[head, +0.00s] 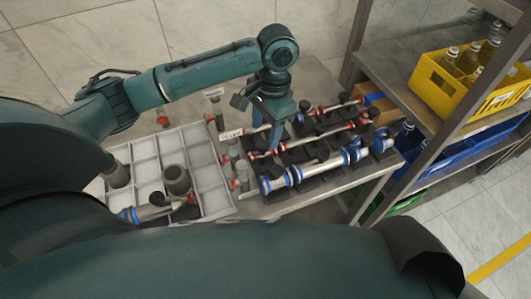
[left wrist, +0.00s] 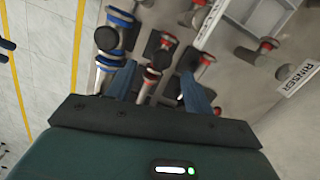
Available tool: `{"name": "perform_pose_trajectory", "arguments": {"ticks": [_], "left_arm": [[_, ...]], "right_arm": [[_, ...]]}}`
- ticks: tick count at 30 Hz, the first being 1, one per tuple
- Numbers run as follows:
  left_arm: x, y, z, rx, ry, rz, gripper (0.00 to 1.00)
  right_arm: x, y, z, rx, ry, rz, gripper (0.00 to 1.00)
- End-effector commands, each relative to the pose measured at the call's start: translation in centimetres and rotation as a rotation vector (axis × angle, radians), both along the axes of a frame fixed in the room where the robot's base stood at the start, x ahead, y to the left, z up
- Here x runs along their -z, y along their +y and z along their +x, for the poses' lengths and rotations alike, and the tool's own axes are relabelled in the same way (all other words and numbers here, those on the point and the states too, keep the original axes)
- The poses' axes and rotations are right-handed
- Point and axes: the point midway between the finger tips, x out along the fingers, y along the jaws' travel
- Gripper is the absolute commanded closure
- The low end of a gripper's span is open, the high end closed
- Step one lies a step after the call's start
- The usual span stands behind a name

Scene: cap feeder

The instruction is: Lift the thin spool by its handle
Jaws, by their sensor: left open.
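Several thin spools with red ends lie on black cradles on the bench. One thin spool (head: 318,136) crosses the middle of the row in the head view. My left gripper (head: 266,128) is open and points down over the left part of the row. In the left wrist view its two fingers (left wrist: 158,88) stand on either side of a red-ended spool (left wrist: 152,76), with gaps to both. I cannot tell whether this is the middle spool, or whether the fingers are level with it. The fingers partly hide the spools' left ends. My right gripper is not in view.
A thicker blue-ended spool (head: 318,169) lies nearest the front edge. A pale divided tray (head: 212,187) holding grey cylinders is at left. A label sign (left wrist: 297,78) stands beside the row. A shelf with a yellow bottle crate (head: 440,92) is at right.

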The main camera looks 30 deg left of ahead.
Motion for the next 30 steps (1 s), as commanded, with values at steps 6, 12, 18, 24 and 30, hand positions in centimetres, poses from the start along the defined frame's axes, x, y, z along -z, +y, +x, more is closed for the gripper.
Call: {"name": "perform_pose_trajectory", "arguments": {"ticks": [6,12,18,24,30], "left_arm": [[3.9,0.2,-0.4,0.0,0.002,0.0,0.48],[5.2,0.3,-0.5,0.0,0.0,0.0,0.48],[8.1,0.7,-0.4,-0.001,0.002,0.002,0.48],[9.9,0.8,-0.6,0.001,0.0,0.001,0.48],[10.0,0.8,-0.6,0.001,-0.001,0.0,0.48]], "right_arm": [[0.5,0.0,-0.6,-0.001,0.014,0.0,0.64],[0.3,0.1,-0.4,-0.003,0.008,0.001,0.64],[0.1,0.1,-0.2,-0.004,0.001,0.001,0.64],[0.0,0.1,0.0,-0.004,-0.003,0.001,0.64],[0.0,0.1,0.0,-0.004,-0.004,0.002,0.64]]}}
